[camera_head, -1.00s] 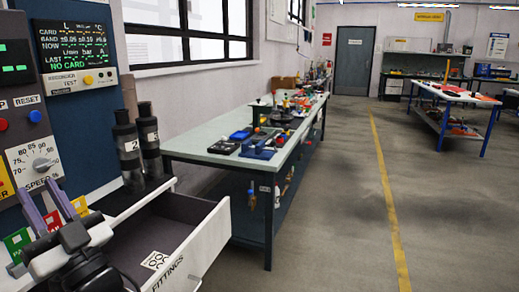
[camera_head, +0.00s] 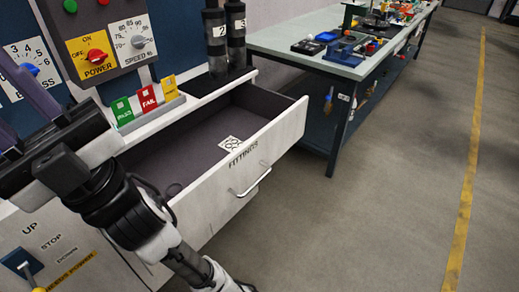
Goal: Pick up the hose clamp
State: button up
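I cannot make out a hose clamp for certain in the head view. The open drawer (camera_head: 262,152) labelled FITTINGS holds a white card with printed ring shapes (camera_head: 230,144) on its dark floor. A small dark curved shape (camera_head: 173,190) shows at the drawer's near left, beside my arm; I cannot tell what it is. My gripper (camera_head: 14,112) is at the left edge, with its two purple fingers apart and their tips cut off by the frame. It is left of the drawer, in front of the control panel, and I see nothing held in it.
A workbench (camera_head: 345,68) with tools is beyond. The floor (camera_head: 390,190) to the right is clear.

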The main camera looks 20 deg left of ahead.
aim_at(174, 184)
jog(key=u, duration=1.15)
jog(key=j+z, duration=0.1)
jog(key=z, duration=1.4)
jog(key=k+j+z, duration=0.15)
jog(key=k+j, duration=0.5)
jog(key=j, duration=0.25)
jog(key=i, duration=0.25)
